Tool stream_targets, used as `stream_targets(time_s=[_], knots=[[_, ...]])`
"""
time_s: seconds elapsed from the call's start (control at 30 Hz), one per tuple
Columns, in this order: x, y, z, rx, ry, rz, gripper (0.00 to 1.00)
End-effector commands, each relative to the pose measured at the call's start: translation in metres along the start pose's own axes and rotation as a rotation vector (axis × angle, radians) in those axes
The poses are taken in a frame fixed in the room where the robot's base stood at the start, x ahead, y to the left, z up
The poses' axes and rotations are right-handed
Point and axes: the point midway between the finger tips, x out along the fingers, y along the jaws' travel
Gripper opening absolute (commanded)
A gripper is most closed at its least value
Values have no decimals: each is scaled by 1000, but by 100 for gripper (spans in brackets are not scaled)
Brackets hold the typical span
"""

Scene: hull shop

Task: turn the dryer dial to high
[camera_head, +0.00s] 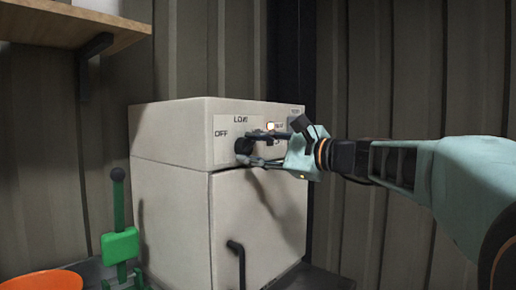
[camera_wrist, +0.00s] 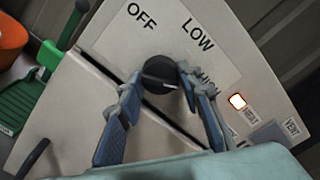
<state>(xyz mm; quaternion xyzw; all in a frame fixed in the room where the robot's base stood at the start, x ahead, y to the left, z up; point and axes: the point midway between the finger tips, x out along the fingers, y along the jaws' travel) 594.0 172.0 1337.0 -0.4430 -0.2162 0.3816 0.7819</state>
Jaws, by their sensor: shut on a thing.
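The dryer (camera_head: 168,137) is a pale box cabinet with a control panel on its upper front. Its black round dial (camera_wrist: 159,74) sits on a light plate marked OFF and LOW; a third label (camera_wrist: 207,79) right of the dial is partly covered by a finger. My gripper (camera_wrist: 160,82) is shut on the dial, one blue-grey finger on each side. The dial's pale mark points right and slightly down in the wrist view, on the third label's side, away from OFF and LOW. In the head view, the dial (camera_head: 243,146) is partly hidden by my fingers.
A lit orange-white indicator (camera_wrist: 237,101) and a grey panel (camera_wrist: 268,136) near a VENT label are right of the dial. A black door handle (camera_head: 236,262) is below. A wooden shelf (camera_head: 70,27) is upper left.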

Motion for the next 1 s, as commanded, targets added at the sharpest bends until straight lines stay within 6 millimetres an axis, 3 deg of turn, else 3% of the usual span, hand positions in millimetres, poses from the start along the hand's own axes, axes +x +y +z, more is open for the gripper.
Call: stream_targets(time_s=[0.13,0.17,0.3,0.67,1.0], knots=[[0,0,0,1,0,0,9],[0,0,0,1,0,0,35],[0,0,0,0,0,0,50],[-6,0,0,-1,2,-1,51],[-60,0,0,-2,2,-1,51]])
